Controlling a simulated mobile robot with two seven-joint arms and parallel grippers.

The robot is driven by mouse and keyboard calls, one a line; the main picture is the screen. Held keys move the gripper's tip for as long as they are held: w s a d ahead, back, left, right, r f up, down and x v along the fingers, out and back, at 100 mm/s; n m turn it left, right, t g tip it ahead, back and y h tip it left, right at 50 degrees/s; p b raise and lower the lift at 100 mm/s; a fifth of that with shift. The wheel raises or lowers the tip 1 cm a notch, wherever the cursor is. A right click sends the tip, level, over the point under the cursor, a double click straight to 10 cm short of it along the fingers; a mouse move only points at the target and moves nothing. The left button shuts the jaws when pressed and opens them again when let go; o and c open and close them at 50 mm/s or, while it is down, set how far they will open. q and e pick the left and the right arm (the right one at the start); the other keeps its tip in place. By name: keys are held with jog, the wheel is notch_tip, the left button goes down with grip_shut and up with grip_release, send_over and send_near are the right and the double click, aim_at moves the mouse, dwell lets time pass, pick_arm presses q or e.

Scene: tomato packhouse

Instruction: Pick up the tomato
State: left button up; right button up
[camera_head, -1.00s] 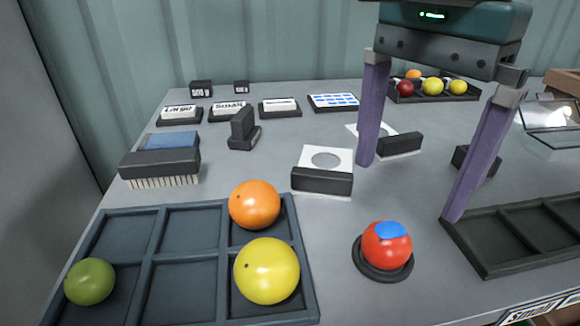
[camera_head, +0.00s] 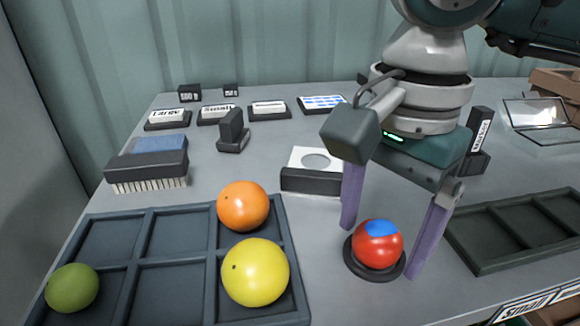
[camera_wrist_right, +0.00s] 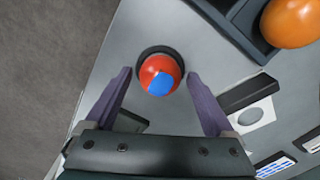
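The red tomato with a blue patch (camera_head: 378,246) sits on a round black stand (camera_head: 373,270) near the front of the table. My right gripper (camera_head: 381,252) is open, its two purple fingers on either side of the tomato with gaps showing. In the right wrist view the tomato (camera_wrist_right: 160,75) lies between and slightly beyond the fingertips (camera_wrist_right: 160,73), apart from both. My left gripper is not in view.
A divided tray (camera_head: 140,247) at left holds orange (camera_head: 242,206), yellow (camera_head: 255,272) and green (camera_head: 72,288) tomatoes. An empty dark tray (camera_head: 480,262) is at right. A brush (camera_head: 147,170) and a white card with a dark block (camera_head: 310,180) lie behind.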

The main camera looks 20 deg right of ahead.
jog(key=c, duration=0.8)
